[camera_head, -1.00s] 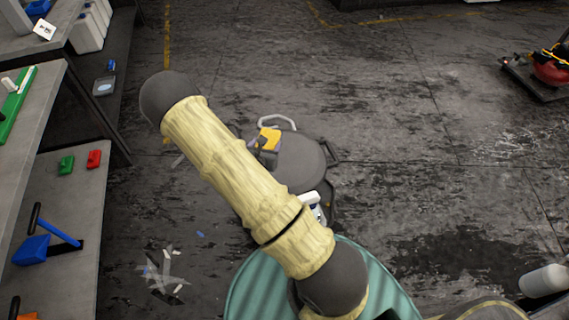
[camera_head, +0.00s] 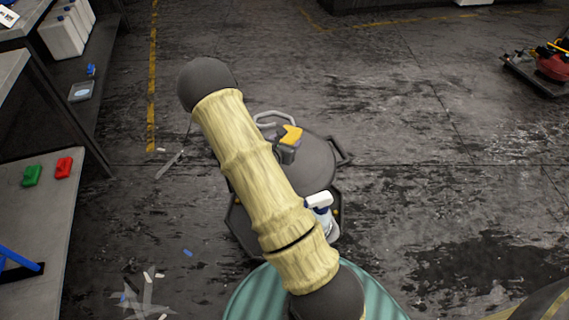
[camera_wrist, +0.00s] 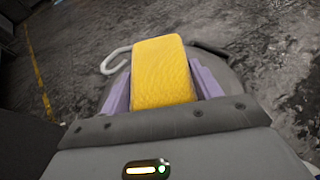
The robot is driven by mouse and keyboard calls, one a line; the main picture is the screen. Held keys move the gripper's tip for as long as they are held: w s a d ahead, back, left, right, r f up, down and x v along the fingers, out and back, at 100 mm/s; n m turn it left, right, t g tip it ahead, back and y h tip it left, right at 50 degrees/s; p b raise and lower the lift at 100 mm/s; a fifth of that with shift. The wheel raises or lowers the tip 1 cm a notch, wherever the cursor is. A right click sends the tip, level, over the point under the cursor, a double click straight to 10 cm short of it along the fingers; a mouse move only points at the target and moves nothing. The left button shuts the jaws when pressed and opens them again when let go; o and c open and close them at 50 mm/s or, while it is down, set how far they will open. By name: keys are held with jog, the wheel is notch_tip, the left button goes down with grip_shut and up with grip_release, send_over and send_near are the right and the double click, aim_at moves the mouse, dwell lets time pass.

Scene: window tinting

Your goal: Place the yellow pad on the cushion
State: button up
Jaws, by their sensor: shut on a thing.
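The yellow pad (camera_wrist: 163,72) fills the space between the two purple fingers of my gripper (camera_wrist: 163,85) in the wrist view, with a finger pressed along each side. In the head view the pad (camera_head: 291,135) shows as a small yellow patch at the end of my gripper (camera_head: 289,146), above the round dark grey top of my own base. My pale yellow arm hides part of the floor and base there. I cannot make out a cushion in either view.
A white spray bottle (camera_head: 321,207) stands beside my arm. A grey bench (camera_head: 40,215) with a green block (camera_head: 31,175) and a red block (camera_head: 64,167) is at left. A red machine (camera_head: 553,66) is at far right. Floor between is mostly clear.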

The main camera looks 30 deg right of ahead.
jog(key=shift+w+d+f+b, duration=0.2)
jog(key=shift+d+f+b, duration=0.1)
jog(key=shift+f, duration=0.35)
jog(key=shift+w+d+r, duration=0.1)
jog(key=shift+w+d, duration=0.05)
jog(key=shift+w, duration=0.05)
jog(key=shift+s, duration=0.2)
notch_tip(320, 180, down, 6)
jog(key=shift+s+d+f+b, duration=0.1)
jog(key=shift+b, duration=0.8)
jog(key=shift+f+b, duration=0.6)
jog(key=shift+f, duration=1.3)
jog(key=shift+f, duration=0.1)
